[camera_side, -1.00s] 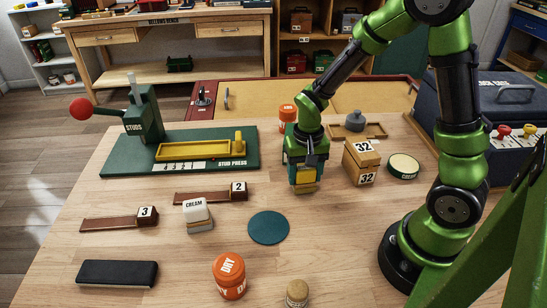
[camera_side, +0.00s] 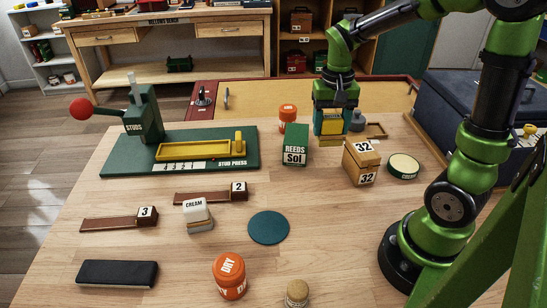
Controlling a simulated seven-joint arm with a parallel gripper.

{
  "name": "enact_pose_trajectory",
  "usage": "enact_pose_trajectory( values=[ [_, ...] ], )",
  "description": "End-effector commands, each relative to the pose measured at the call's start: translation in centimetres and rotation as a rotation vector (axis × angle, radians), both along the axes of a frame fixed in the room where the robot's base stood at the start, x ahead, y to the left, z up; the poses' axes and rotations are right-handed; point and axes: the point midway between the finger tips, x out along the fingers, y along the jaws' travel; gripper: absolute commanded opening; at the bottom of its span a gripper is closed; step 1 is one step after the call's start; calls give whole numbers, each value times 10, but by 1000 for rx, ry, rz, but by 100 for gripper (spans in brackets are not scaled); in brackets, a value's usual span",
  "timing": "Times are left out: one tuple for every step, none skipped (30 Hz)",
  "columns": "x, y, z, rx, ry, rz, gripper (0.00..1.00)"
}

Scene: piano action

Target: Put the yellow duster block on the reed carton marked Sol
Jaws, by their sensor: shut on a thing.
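The green reed carton marked Sol (camera_side: 295,148) stands upright on the table, with its white lettering facing the camera. My gripper (camera_side: 331,128) is to the right of the carton and appears farther back. It is shut on the yellow duster block (camera_side: 331,127), which shows a yellow face between the fingers and a tan lower part. The block is apart from the carton top. The fingers hide part of the block, and its exact height above the table is hard to tell.
An orange jar (camera_side: 287,117) and a grey weight (camera_side: 357,121) on a wooden tray are near my gripper. The stud press (camera_side: 180,150) is left.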

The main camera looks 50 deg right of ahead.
Motion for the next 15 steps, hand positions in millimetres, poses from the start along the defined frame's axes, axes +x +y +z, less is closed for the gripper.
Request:
enact_pose_trajectory(
  values=[
    [15,-5,-3,0,3,-1,27],
    [23,-7,-4,0,3,-2,27],
    [34,-10,-4,1,2,-2,27],
    [41,-12,-5,0,1,-2,27],
    [49,-15,-6,0,1,-2,27],
    [60,-18,-7,0,0,-1,27],
    [67,-20,-8,1,1,-1,27],
    [74,-22,-9,1,1,-1,27],
    [83,-24,-9,0,0,-1,27],
    [89,-26,-10,0,0,-1,27],
    [94,-27,-10,0,0,-1,27],
    [100,-29,-11,1,1,-1,27],
    [104,-30,-11,0,-1,-1,27],
    [107,-31,-11,-1,-1,0,27],
    [110,-32,-11,-1,-1,0,27]
  ],
)
